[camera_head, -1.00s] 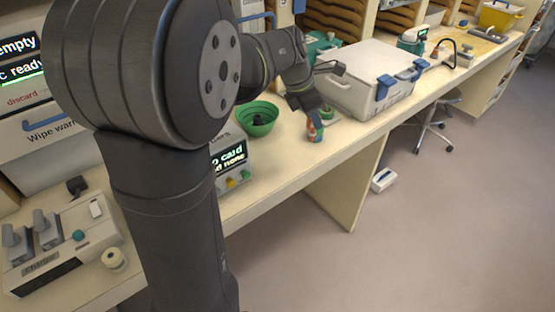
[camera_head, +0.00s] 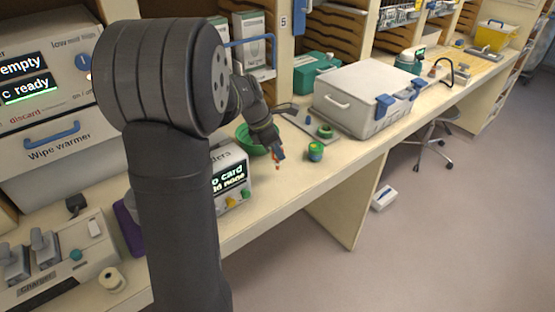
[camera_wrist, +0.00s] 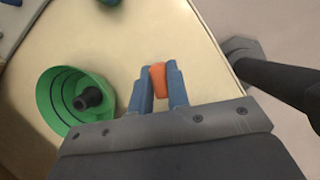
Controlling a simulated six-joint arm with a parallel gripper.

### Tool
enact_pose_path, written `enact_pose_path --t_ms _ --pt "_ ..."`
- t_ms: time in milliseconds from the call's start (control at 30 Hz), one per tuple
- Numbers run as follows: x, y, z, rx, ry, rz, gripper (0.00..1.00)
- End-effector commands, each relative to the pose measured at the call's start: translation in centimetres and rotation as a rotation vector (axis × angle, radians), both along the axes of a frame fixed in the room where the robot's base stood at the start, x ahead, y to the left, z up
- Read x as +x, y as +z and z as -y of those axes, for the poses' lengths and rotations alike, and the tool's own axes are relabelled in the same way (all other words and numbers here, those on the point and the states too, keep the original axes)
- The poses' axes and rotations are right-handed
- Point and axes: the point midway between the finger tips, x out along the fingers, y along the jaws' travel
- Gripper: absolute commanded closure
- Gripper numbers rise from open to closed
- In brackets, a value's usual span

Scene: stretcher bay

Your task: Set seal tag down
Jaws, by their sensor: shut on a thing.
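The seal tag appears as a small orange piece (camera_wrist: 158,80) held between my gripper's blue fingers in the wrist view. In the head view, its orange tip (camera_head: 277,166) shows just below the fingers. My gripper (camera_head: 279,154) is shut on it, over the bench top to the right of the green bowl (camera_head: 246,140). In the wrist view, the bowl (camera_wrist: 48,108) lies left of my gripper (camera_wrist: 160,73), apart from it, with a dark knob-like thing inside. I cannot tell whether the tag touches the bench.
A green-and-yellow round container (camera_head: 315,151) stands to the right, with a green ring-like thing (camera_head: 325,131) behind it. A white case (camera_head: 362,105) stands farther back. The screened box (camera_head: 233,180) is nearer me. The bench's front edge is close; bench between is bare.

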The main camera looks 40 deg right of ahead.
Motion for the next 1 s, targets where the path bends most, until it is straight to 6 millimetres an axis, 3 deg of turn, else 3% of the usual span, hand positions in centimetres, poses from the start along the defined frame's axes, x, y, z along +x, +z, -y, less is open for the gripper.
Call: enact_pose_path --t_ms 267,633,667,767,1000 --pt "-0.1 -3.7 0.0 0.003 0.000 -0.002 1.00" --pt "-0.1 -4.1 0.0 0.002 0.000 -0.002 1.00" --pt "-0.1 -4.1 0.0 0.002 0.000 -0.002 0.81" --pt "-0.1 -4.1 0.0 0.001 0.001 -0.001 0.63" --pt "-0.1 -4.0 0.0 0.001 0.001 -0.001 0.63"
